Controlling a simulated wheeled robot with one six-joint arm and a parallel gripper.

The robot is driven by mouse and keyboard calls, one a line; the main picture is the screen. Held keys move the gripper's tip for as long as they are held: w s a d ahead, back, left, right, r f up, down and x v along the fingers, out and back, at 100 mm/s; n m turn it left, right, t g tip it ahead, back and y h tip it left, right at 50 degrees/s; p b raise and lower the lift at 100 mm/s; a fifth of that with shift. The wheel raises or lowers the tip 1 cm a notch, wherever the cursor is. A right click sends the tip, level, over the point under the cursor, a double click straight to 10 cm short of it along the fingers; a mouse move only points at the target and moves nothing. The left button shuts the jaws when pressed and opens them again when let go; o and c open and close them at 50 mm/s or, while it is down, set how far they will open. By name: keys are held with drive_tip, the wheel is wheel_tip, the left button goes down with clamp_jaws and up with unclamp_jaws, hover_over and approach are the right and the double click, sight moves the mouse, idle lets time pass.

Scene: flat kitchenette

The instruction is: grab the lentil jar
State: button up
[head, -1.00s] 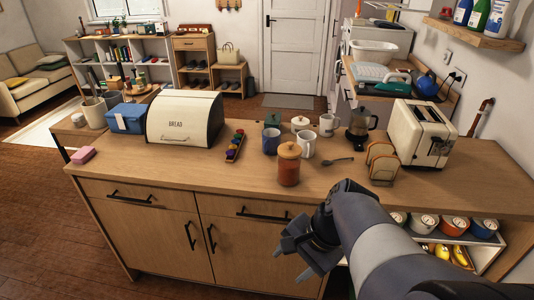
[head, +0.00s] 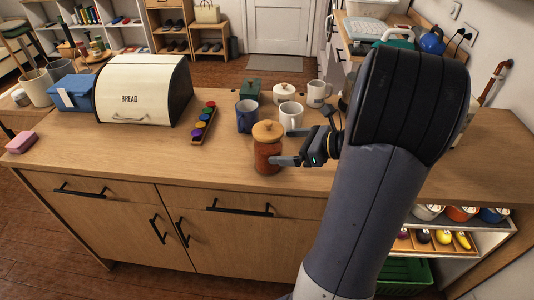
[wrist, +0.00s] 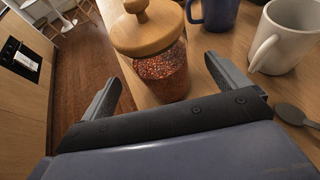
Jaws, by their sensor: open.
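The lentil jar (head: 267,150) is a clear jar of reddish-orange lentils with a round wooden lid. It stands upright near the front edge of the wooden counter. My gripper (head: 284,146) is open at the jar's right side in the head view, with its fingers pointing left toward it. In the wrist view the jar (wrist: 162,72) stands ahead, between and beyond the two spread fingertips of my gripper (wrist: 160,80). Nothing is held. My arm hides part of the counter's right side.
A blue mug (head: 246,118) and a white mug (head: 290,115) stand close behind the jar. A spoon (wrist: 296,117) lies to the right in the wrist view. A bread box (head: 146,90) and a tray of coloured pieces (head: 204,124) are to the left.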

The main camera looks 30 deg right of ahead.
sight(268, 147)
drive_tip(key=x, duration=0.6)
drive_tip(key=shift+w+a+f, duration=0.1)
drive_tip(key=shift+w+f, duration=0.05)
drive_tip(key=shift+f, duration=0.1)
drive_tip(key=shift+c, duration=0.5)
drive_tip(key=c, duration=1.4)
drive_tip(key=shift+r, duration=0.1)
